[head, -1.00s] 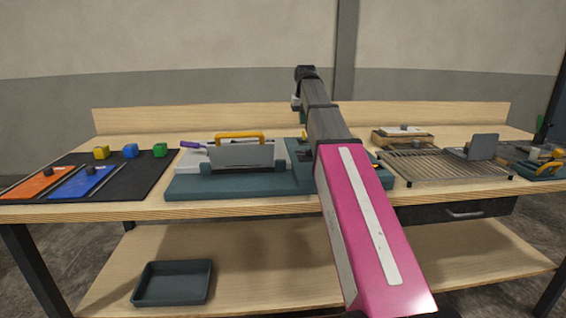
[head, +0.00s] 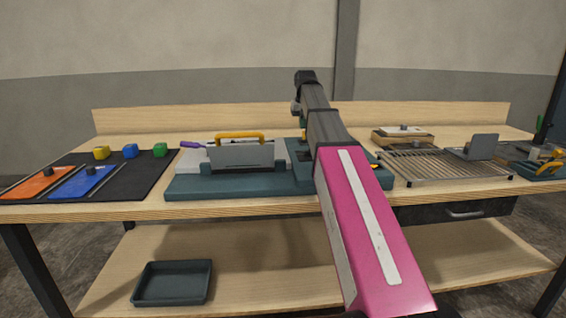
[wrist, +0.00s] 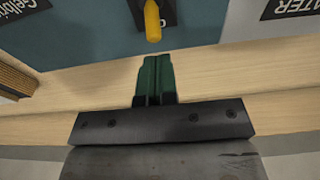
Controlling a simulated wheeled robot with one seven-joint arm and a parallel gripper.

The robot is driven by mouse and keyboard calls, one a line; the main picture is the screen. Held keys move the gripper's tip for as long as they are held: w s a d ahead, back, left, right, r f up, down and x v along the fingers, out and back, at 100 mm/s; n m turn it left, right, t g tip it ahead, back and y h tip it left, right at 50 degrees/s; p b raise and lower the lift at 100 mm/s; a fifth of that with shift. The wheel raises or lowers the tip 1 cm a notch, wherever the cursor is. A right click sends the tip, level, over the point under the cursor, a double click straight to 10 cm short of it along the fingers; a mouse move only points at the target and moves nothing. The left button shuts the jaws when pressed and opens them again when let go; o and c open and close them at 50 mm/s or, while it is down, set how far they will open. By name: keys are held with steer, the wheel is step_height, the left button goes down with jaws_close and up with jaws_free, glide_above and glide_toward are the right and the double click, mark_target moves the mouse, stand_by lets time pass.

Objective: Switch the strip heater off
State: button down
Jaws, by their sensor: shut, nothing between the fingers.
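In the wrist view, my gripper (wrist: 156,78) is shut and empty, its dark green fingers together above the wooden bench edge. Just beyond the fingertips a yellow lever (wrist: 152,20) stands on a dark plate on a teal panel (wrist: 95,35). A label ending in "ATER" (wrist: 292,8) is at the top right, and a partly cut label (wrist: 20,8) is at the top left. The fingertips appear just short of the lever; contact cannot be told. In the head view, my arm hides the gripper and much of the teal console (head: 230,187).
A grey plate with a yellow handle (head: 240,136) stands on the console's left part. A wire rack (head: 440,168) is to the right. Coloured cubes (head: 130,151) and a black mat (head: 130,185) are at left. A tray (head: 173,283) sits on the lower shelf.

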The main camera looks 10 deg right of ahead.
steer(key=shift+f, duration=0.55)
steer(key=shift+s, duration=0.85)
steer(key=shift+r, duration=0.1)
step_height(320, 180, up, 7)
steer(key=shift+w, duration=0.45)
stand_by(0.6)
